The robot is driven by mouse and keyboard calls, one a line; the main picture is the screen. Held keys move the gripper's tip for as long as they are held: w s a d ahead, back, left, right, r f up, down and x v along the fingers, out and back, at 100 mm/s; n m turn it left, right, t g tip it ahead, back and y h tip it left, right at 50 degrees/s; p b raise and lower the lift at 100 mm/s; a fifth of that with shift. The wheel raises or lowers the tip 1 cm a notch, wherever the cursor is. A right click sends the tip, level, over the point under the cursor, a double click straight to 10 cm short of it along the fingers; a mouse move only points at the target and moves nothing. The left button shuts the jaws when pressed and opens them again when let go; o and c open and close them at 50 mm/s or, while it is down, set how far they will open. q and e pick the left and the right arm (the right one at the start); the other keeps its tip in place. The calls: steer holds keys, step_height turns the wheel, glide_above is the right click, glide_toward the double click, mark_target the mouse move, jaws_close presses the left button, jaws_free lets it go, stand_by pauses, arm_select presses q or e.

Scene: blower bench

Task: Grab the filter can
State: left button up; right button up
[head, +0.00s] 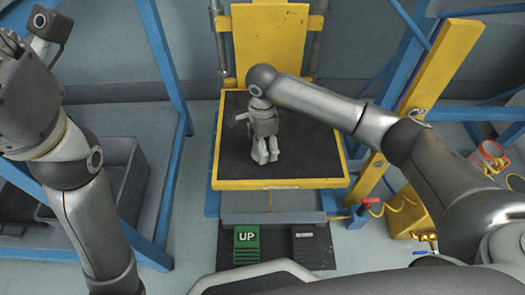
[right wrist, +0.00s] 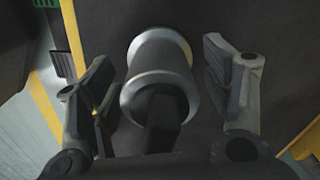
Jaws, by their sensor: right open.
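The filter can appears to be the silver cylinder with wide rims (right wrist: 160,57) in the right wrist view. It is on the dark surface, between the two fingers of my right gripper (right wrist: 159,75), with a visible gap on each side. A dark part covers its near end. The right gripper is open; in the head view it (head: 266,153) points down over the black platform and the can cannot be made out there. My left arm rises at the left edge of the head view, and its fingers are out of the picture.
The black lift platform (head: 310,150) has a yellow front edge and a yellow back plate (head: 270,45). Green UP (head: 246,243) and dark (head: 305,247) pedals lie in front. Blue frames stand on both sides, with a yellow post (head: 437,70) at right and a grey bin (head: 122,170) at left.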

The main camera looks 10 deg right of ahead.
steer(key=shift+f, duration=0.15)
steer(key=shift+c, duration=0.3)
steer(key=c, duration=1.2)
steer(key=shift+c, duration=0.2)
